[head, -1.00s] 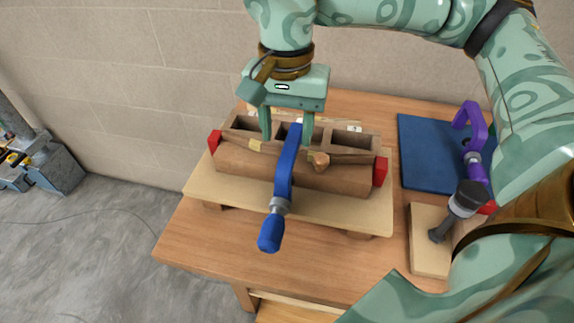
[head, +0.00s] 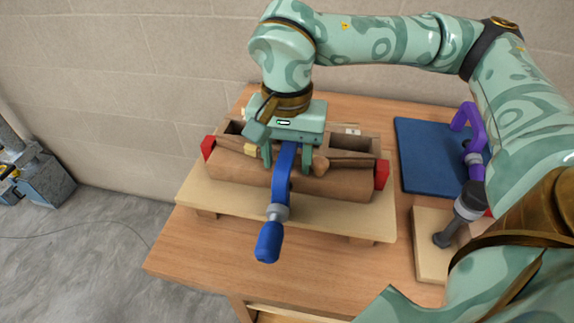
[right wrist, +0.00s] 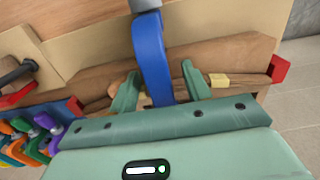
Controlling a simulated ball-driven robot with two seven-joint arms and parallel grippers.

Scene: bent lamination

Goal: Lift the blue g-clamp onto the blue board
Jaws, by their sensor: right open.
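The blue g-clamp (head: 281,187) sits over the middle of the brown wooden form, its blue handle hanging past the front edge of the pale baseboard. My right gripper (head: 287,168) is open, its two fingers on either side of the clamp's blue frame. The right wrist view shows the blue frame (right wrist: 152,58) between the two spread fingertips (right wrist: 160,80), with a gap at each side. The blue board (head: 430,160) lies flat at the right back of the table, with a purple clamp (head: 474,140) at its right edge. My left gripper is not in view.
The wooden form (head: 330,186) has red end pieces (head: 382,174) and rests on a raised pale board (head: 340,220). The blue board's left part is clear.

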